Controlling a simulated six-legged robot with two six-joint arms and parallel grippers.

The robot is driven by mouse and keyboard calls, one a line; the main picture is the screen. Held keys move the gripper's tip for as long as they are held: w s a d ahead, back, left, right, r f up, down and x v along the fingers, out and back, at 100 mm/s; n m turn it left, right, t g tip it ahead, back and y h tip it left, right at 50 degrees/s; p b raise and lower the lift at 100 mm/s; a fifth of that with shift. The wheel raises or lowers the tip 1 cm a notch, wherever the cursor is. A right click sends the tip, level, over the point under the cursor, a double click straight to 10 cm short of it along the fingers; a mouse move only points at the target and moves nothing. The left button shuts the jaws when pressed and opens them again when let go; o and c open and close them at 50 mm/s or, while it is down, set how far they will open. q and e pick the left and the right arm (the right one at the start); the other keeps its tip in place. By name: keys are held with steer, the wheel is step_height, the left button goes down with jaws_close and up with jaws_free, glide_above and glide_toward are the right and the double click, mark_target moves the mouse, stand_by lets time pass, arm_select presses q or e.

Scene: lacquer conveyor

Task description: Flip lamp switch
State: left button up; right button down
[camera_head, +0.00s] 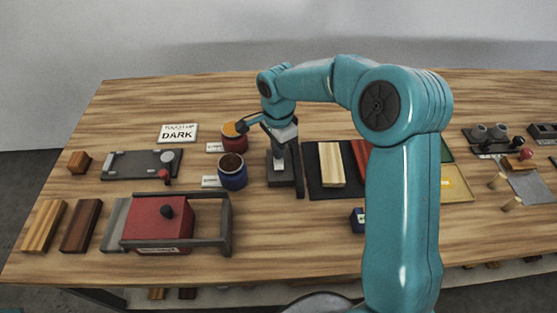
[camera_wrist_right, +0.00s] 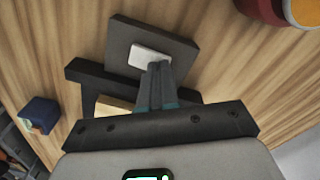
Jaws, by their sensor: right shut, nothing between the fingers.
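A dark grey switch box (camera_head: 283,182) stands on the table near its middle, under my right gripper. In the right wrist view the switch box (camera_wrist_right: 122,35) carries a pale, flat rocker (camera_wrist_right: 150,54) on its face. My right gripper (camera_wrist_right: 160,66) is shut and empty, with its fingertips at the lower right edge of the rocker. I cannot tell whether they touch it. In the head view the right gripper (camera_head: 279,160) reaches down over the box and hides part of it. My left gripper is not in view.
Beside the switch are a red pot (camera_head: 235,143) with orange contents and a blue pot (camera_head: 232,178). A dark mat with a pale wooden block (camera_head: 331,165) lies to the right. A sign reading DARK (camera_head: 178,133) and a red clamp-like device (camera_head: 158,222) are left.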

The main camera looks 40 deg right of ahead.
steer(key=shift+f+b, duration=0.3)
steer(key=shift+f, duration=0.15)
steer(key=shift+r, duration=0.15)
steer(key=shift+r+p, duration=0.6)
steer(key=shift+p, duration=0.05)
steer(key=shift+r+p, duration=1.9)
steer(key=shift+r, duration=1)
steer(key=shift+f, duration=0.1)
steer(key=shift+s, duration=0.1)
